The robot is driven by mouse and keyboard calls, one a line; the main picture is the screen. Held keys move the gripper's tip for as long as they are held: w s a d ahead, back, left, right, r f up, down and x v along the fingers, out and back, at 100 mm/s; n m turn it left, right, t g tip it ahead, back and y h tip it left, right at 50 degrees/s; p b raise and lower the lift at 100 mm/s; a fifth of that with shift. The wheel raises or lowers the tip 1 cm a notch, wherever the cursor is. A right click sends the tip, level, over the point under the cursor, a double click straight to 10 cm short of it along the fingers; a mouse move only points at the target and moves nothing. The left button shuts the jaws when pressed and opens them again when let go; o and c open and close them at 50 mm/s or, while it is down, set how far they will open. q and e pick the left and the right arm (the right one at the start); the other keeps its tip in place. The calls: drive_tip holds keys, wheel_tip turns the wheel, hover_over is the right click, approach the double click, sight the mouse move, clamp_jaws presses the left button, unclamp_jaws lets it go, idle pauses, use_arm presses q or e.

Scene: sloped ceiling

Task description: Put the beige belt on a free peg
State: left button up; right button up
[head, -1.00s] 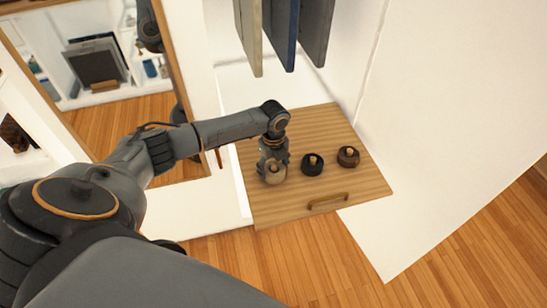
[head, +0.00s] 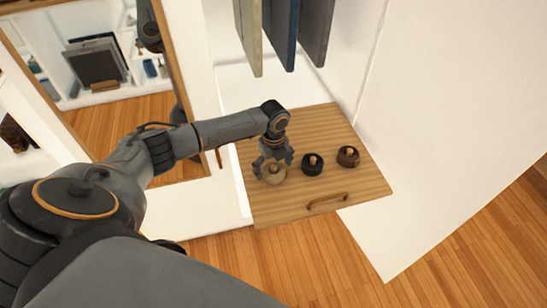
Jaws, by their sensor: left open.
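The coiled beige belt (head: 272,175) lies at the left of the wooden pull-out board (head: 335,183), with a peg top showing at its middle. It appears to sit around that peg, though my gripper partly hides it. My left gripper (head: 273,168) is open just above and around the far side of the beige belt, its fingers spread. I cannot tell whether a finger touches the coil. To its right, a black coiled belt (head: 312,168) and a brown coiled belt (head: 348,159) each sit around a peg. My right gripper is not in view.
A white panel (head: 450,110) stands at the right, and a wood-framed mirror (head: 100,85) at the left.

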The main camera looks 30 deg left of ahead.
sight(273, 165)
use_arm(q)
wheel_tip(273, 165, up, 12)
idle(0.4)
